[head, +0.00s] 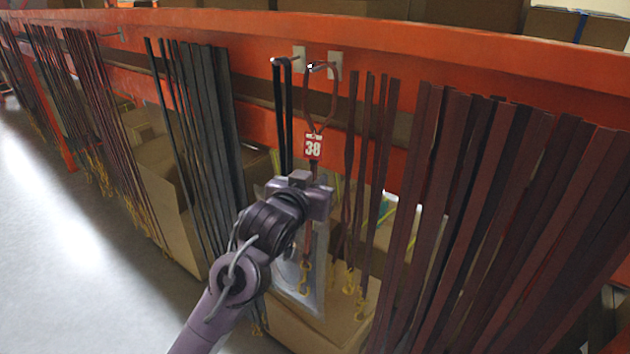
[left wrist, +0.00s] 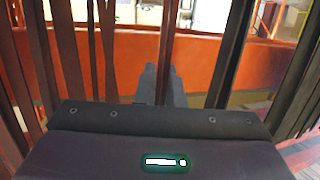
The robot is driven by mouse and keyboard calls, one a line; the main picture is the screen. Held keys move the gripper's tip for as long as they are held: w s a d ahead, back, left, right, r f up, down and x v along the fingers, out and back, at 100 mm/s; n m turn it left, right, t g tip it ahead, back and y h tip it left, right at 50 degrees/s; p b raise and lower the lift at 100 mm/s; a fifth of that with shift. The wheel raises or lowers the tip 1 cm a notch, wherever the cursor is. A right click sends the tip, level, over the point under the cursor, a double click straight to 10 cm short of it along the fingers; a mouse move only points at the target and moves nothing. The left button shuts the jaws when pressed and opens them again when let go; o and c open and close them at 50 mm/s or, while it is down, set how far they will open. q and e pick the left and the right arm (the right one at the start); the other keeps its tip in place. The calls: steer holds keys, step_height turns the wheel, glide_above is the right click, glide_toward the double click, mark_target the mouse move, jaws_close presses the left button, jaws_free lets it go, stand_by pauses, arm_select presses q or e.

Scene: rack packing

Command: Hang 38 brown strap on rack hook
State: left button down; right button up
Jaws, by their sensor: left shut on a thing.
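The brown strap (head: 309,244) hangs upright in front of the orange rack beam, with a red tag marked 38 (head: 313,146) near its top. Its loop (head: 337,88) is spread open and its top is at the metal rack hook (head: 318,66). I cannot tell for certain whether the loop is around the hook or just in front of it. My left gripper (head: 316,186) is shut on the strap just below the tag. My right gripper is not in view.
Black straps (head: 283,115) hang on the hook just left. Brown straps (head: 368,160) hang close on the right, with a dense brown row (head: 480,200) beyond. More dark straps (head: 205,130) hang farther left. Cardboard boxes (head: 165,185) stand behind. The floor at left is clear.

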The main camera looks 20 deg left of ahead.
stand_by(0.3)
arm_select(q)
steer(key=c, duration=1.5)
jaws_free()
steer(key=shift+o, duration=0.2)
